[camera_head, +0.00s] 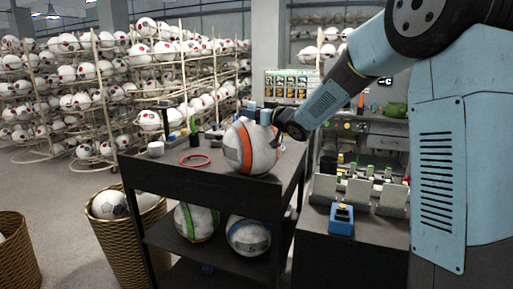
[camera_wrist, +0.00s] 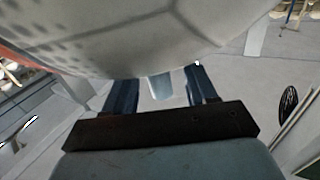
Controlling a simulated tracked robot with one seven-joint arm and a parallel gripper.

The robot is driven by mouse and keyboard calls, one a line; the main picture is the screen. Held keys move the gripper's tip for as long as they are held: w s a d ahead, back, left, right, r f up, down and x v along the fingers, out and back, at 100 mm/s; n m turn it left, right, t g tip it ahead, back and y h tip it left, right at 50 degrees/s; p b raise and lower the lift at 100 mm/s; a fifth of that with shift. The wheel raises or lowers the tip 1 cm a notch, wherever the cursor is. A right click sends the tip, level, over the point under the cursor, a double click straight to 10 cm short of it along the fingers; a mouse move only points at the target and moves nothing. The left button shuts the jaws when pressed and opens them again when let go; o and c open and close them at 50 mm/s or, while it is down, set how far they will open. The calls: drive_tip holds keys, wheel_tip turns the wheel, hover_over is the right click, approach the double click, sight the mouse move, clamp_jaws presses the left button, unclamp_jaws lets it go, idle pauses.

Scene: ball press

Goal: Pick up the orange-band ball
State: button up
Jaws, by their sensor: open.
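The orange-band ball (camera_head: 251,147) is white and grey with an orange stripe. It sits on the top shelf of a dark cart (camera_head: 205,182), near its right edge. My gripper (camera_head: 270,118) is at the upper right of the ball, very close to it. In the wrist view the pale ball (camera_wrist: 150,35) fills the top of the picture, and the two dark fingers of my gripper (camera_wrist: 160,90) stand apart, with their tips partly hidden by the ball. I cannot tell whether they touch it.
A red ring (camera_head: 195,160) and small tools lie on the cart's top. A green-band ball (camera_head: 196,222) and a blue-band ball (camera_head: 248,236) are on the lower shelf. Wicker baskets (camera_head: 125,240) stand at the left. A workbench (camera_head: 350,245) with a blue device (camera_head: 341,219) is at the right.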

clamp_jaws()
idle(0.4)
idle(0.9)
